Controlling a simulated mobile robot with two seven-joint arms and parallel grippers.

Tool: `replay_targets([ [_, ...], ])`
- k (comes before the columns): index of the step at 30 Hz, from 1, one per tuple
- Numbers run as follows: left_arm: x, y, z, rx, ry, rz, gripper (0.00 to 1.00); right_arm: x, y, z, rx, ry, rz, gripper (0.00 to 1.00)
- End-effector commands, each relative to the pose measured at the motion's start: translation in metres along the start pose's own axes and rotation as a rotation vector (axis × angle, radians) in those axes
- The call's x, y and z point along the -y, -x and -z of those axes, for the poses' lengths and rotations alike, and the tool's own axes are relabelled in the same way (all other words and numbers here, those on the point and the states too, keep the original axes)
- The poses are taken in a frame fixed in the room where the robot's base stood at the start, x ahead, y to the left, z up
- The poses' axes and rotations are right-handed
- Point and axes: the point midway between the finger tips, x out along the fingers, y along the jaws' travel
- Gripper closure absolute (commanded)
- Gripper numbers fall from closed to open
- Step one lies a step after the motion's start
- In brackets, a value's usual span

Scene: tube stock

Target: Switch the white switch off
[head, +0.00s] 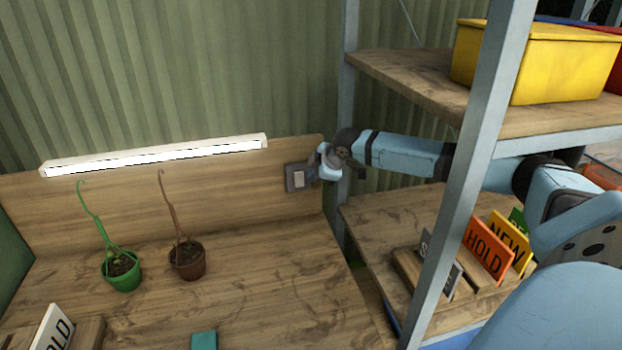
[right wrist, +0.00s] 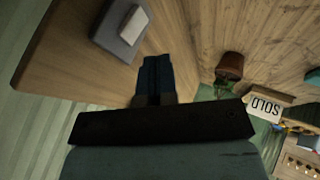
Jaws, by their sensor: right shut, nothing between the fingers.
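The white switch (head: 299,179) sits on a grey box (head: 290,187) at the right end of the wooden back panel. In the right wrist view the white switch (right wrist: 132,24) shows on its grey box (right wrist: 117,42) at the upper left. My right gripper (head: 313,163) is just right of the switch, partly hidden by its own wrist. In the right wrist view its dark fingers (right wrist: 155,60) are shut, empty, close beside the box; contact cannot be told. The tube lamp (head: 155,156) above the bench glows white. My left gripper is out of view.
A green pot (head: 122,277) and a brown pot (head: 187,262) with hooked stems stand on the bench. A metal shelf post (head: 465,180) stands in front of my right arm. A yellow bin (head: 530,62) and sign cards (head: 487,252) are on the shelves.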

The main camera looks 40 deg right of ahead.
Motion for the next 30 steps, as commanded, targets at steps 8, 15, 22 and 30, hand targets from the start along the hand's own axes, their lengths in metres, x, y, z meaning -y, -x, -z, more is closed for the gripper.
replay_targets([
  [8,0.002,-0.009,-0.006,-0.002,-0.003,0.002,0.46,-0.001,0.049,-0.001,0.002,0.001,0.004,1.0],
  [15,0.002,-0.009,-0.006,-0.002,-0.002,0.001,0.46,-0.002,0.062,0.0,0.001,0.0,0.005,1.0],
  [22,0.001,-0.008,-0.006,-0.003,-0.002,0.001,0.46,-0.002,0.062,0.0,0.0,0.0,0.006,1.0],
  [30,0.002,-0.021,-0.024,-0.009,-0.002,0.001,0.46,0.009,0.048,0.002,0.006,-0.016,0.051,1.0],
])
